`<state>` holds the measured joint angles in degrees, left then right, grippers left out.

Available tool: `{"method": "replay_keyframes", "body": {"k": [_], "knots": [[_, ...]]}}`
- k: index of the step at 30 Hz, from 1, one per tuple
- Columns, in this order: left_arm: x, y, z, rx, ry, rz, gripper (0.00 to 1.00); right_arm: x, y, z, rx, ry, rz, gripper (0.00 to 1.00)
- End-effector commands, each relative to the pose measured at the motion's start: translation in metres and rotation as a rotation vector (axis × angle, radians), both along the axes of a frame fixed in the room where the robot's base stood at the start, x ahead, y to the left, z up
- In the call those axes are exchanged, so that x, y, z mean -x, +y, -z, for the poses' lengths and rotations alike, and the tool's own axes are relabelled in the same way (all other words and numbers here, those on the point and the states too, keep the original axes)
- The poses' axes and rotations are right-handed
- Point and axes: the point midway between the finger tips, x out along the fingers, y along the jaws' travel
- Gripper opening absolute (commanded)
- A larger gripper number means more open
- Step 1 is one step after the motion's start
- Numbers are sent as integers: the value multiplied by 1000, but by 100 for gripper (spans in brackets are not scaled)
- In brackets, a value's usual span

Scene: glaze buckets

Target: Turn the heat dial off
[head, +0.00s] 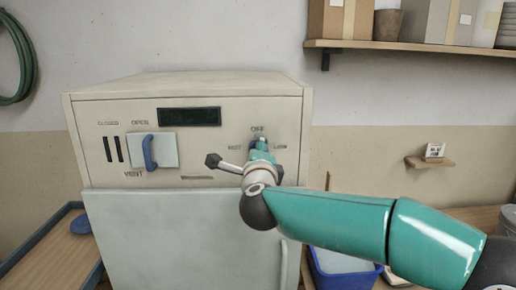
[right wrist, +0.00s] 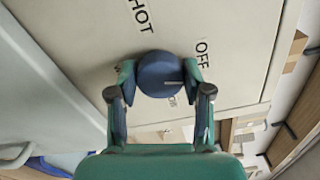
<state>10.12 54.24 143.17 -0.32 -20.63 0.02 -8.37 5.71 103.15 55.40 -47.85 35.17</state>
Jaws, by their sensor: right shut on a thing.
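The heat dial (right wrist: 158,76) is a round blue knob on the cream panel of the kiln (head: 95,110). In the right wrist view its pale pointer line points right, roughly toward the side of the OFF label (right wrist: 202,46). The HOT label (right wrist: 140,14) is above the dial there. In the head view OFF is above the dial, HOT left and LOW right. My right gripper (right wrist: 160,82) is shut on the dial, one finger on each side. In the head view the gripper (head: 262,155) covers most of the dial. My left gripper is not in view.
A blue vent lever (head: 150,152) on a pale plate sits left on the panel, below a dark display (head: 189,117). A blue bucket (head: 343,275) stands low, right of the kiln, under my right arm. A shelf (head: 410,45) with boxes hangs at upper right.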

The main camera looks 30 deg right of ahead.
Motion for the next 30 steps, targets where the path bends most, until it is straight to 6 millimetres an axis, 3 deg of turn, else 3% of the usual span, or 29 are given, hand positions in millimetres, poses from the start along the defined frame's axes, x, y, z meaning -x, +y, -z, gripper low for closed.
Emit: {"method": "replay_keyframes", "body": {"k": [12,29,30], "knots": [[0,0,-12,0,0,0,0,-1,2,4,198,131,-5,15],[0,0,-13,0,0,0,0,-1,3,7,232,155,-9,15],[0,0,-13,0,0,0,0,-1,3,7,232,155,-9,51]]}}
